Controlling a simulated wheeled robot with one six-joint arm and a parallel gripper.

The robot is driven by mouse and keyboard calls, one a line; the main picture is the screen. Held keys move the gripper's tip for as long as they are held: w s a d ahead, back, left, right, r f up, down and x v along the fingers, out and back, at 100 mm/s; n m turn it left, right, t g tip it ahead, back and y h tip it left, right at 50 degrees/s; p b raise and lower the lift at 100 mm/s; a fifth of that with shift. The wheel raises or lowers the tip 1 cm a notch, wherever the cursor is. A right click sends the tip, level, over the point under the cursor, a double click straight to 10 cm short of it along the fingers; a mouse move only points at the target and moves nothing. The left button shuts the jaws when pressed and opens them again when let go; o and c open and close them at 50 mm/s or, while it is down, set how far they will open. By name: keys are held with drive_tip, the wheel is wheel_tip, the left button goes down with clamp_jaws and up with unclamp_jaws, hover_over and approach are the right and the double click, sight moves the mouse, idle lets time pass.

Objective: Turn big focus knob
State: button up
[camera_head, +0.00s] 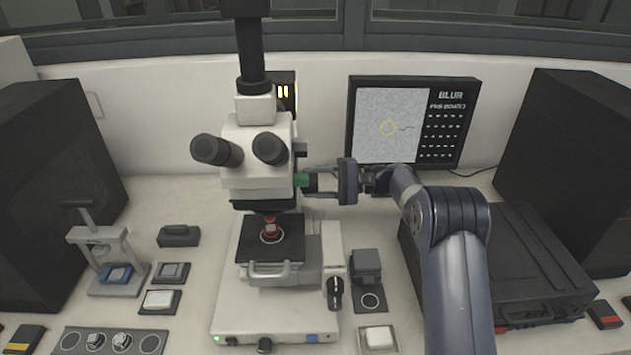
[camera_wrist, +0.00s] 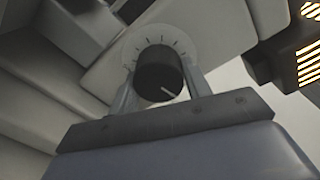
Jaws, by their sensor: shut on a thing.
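The white microscope (camera_head: 258,150) stands upright left of centre. My gripper (camera_head: 312,182) reaches in from the right to the side of its head, beside a green part (camera_head: 301,180). In the wrist view, the big focus knob (camera_wrist: 160,74) is a dark round knob with a white pointer line towards its lower right. A pale dial with tick marks surrounds its upper side. My gripper's two fingers (camera_wrist: 163,88) stand on either side of the knob, shut on it. The head view mostly hides this knob behind the fingers.
The monitor (camera_head: 412,122) shows "BLUR", grey noise and a small yellow ring. A small press (camera_head: 100,250) stands at left, and a black case (camera_head: 510,265) lies right of my arm. Tall black boxes flank the bench.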

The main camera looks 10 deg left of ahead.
idle(0.5)
drive_tip(key=o, duration=1)
drive_tip(key=b+v, duration=0.2)
drive_tip(key=v, duration=0.9)
drive_tip(key=shift+a, duration=0.1)
idle(0.6)
